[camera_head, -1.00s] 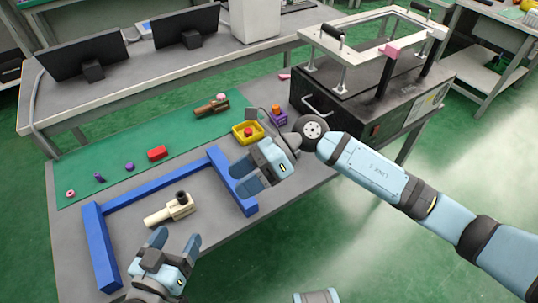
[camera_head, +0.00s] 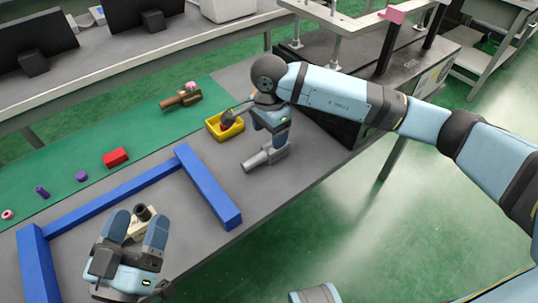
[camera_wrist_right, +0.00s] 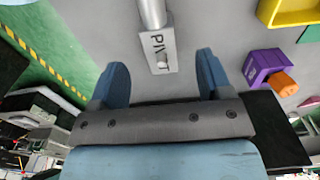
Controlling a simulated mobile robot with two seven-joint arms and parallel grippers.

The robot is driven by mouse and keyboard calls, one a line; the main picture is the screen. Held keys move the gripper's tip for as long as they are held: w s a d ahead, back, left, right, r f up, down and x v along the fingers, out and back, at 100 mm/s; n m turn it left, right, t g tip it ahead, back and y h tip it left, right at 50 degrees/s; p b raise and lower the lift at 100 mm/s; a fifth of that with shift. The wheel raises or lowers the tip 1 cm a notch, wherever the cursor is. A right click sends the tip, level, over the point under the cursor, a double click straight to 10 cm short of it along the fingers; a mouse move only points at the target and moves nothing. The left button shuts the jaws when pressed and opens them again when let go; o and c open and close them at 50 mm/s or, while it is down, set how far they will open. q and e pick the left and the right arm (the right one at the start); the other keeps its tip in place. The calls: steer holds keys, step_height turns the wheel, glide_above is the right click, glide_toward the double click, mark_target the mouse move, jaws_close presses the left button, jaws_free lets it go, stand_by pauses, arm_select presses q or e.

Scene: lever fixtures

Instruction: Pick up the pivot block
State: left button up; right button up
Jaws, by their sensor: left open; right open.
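The pivot block (camera_head: 265,159) is a grey block with a round bar, lying on the grey table right of the blue frame. In the right wrist view the pivot block (camera_wrist_right: 157,45) shows the letters "PIV" and part of more. My right gripper (camera_wrist_right: 162,62) is open, with the block's near end between its fingertips in the picture; I cannot tell whether they touch.
A blue frame (camera_head: 210,190) lies between my grippers. A yellow tray (camera_head: 213,130) stands behind the block. A purple block (camera_wrist_right: 258,68) with an orange piece (camera_wrist_right: 284,84) is at right in the wrist view. A red block (camera_head: 116,158) lies on the green mat (camera_head: 60,165).

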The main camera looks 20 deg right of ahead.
mark_target(269, 148)
steer(key=shift+f, duration=0.65)
steer(key=f+b, duration=0.1)
steer(key=f, duration=0.1)
steer(key=f+b, duration=0.1)
steer(key=f, duration=0.2)
steer(key=shift+s+a, duration=0.1)
steer(key=shift+s, duration=0.1)
arm_select(q)
step_height(269, 148, down, 3)
steer(key=shift+w+d+r+g, duration=0.1)
steer(key=shift+d+g, duration=0.05)
steer(key=shift+g, duration=0.45)
arm_select(e)
steer(key=shift+c, duration=0.4)
steer(key=c, duration=1)
